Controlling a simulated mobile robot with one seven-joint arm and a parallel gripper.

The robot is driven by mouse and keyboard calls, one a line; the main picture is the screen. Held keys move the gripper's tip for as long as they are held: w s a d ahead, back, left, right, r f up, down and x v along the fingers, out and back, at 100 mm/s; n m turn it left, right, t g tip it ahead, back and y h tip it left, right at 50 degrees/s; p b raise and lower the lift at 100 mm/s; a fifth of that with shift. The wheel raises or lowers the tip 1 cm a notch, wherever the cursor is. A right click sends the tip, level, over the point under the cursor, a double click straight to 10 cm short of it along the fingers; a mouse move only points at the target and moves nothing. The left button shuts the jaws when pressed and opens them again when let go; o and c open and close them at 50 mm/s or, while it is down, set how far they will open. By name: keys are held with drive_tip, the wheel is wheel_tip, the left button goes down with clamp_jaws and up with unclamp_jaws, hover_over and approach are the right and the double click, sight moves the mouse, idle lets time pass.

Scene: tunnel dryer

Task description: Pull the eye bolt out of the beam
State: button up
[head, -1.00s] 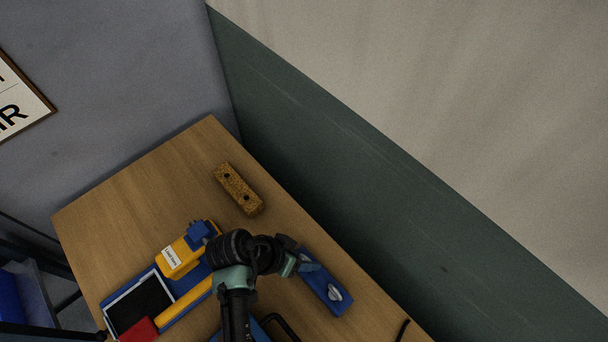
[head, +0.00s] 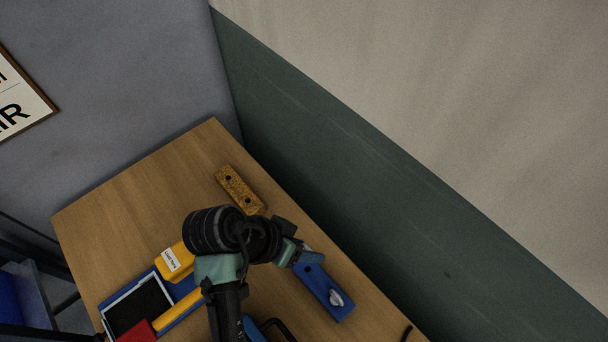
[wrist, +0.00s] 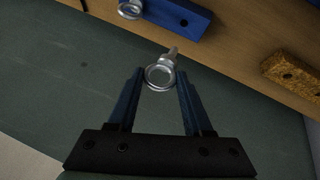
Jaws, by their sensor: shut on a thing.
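The blue beam (head: 321,288) lies on the table; it also shows at the top of the wrist view (wrist: 172,12). One silver eye bolt (wrist: 130,9) stands in it, seen in the head view too (head: 336,297). A dark empty hole (wrist: 184,23) shows near its other end. My gripper (wrist: 160,78) is shut on a second silver eye bolt (wrist: 159,77), its ring between the two blue fingers. The shank of this bolt points toward the beam and is clear of the hole. In the head view my gripper and wrist hide the held bolt.
A brown speckled block (head: 239,188) with holes lies behind my arm. A yellow device (head: 176,261), a dark-faced tray (head: 137,306) and a red block (head: 136,331) are at the left. The green wall (head: 400,220) runs close along the table's right edge.

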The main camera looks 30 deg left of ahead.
drive_tip(key=c, duration=0.4)
drive_tip(key=shift+r+p, duration=0.7)
drive_tip(key=shift+p, duration=0.6)
idle(0.9)
wheel_tip(320, 180, up, 3)
drive_tip(key=p, duration=0.3)
drive_tip(key=shift+f, duration=0.1)
idle(0.5)
